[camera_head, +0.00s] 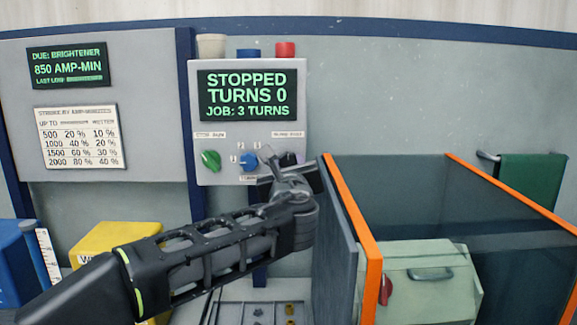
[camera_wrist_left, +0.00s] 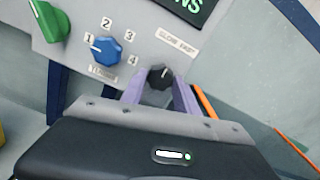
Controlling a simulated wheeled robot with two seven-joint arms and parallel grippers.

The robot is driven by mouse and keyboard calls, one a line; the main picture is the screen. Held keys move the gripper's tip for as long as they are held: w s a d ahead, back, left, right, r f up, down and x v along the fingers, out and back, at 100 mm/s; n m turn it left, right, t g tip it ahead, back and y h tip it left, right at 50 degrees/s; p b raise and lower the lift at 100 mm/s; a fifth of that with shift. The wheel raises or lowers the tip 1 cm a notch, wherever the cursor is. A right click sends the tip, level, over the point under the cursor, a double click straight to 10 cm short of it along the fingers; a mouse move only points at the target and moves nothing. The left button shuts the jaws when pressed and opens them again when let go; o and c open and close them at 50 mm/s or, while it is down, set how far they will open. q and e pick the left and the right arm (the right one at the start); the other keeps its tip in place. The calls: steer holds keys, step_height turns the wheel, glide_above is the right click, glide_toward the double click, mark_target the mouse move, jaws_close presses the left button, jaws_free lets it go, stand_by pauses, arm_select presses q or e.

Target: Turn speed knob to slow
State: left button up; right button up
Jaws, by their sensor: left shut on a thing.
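The black speed knob (camera_wrist_left: 160,76) sits on the grey control panel (camera_head: 202,100) beneath a label reading "SLOW FAST" (camera_wrist_left: 177,45) in the left wrist view. My left gripper (camera_wrist_left: 160,90) has its purple fingers on either side of the knob and is shut on it. A small light mark shows on the knob's face, but I cannot tell its setting clearly. In the head view my left gripper (camera_head: 284,170) reaches the panel's lower right corner and partly hides the knob. My right gripper is not in view.
A blue numbered knob (camera_head: 248,161) and a green knob (camera_head: 210,160) sit left of the gripper. The screen (camera_head: 248,95) reads "STOPPED TURNS 0, JOB: 3 TURNS". An orange-edged enclosure (camera_head: 352,205) stands close on the right. A yellow box (camera_head: 112,238) is at lower left.

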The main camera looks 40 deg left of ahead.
arm_select(q)
jaws_close()
steer(key=shift+f+n+b, duration=0.15)
steer(key=shift+n+b, duration=0.55)
steer(key=shift+b, duration=0.35)
steer(key=n+b, duration=0.8)
steer(key=b, duration=0.1)
steer(key=shift+f, duration=0.1)
steer(key=n+b, duration=0.4)
steer(key=shift+n, duration=0.4)
steer(key=shift+r+n+b, duration=0.15)
steer(key=shift+n+b, duration=0.45)
steer(key=shift+n, duration=0.35)
steer(key=shift+r+n+b, duration=0.1)
steer(key=shift+n+b, duration=0.45)
steer(key=shift+n, duration=0.4)
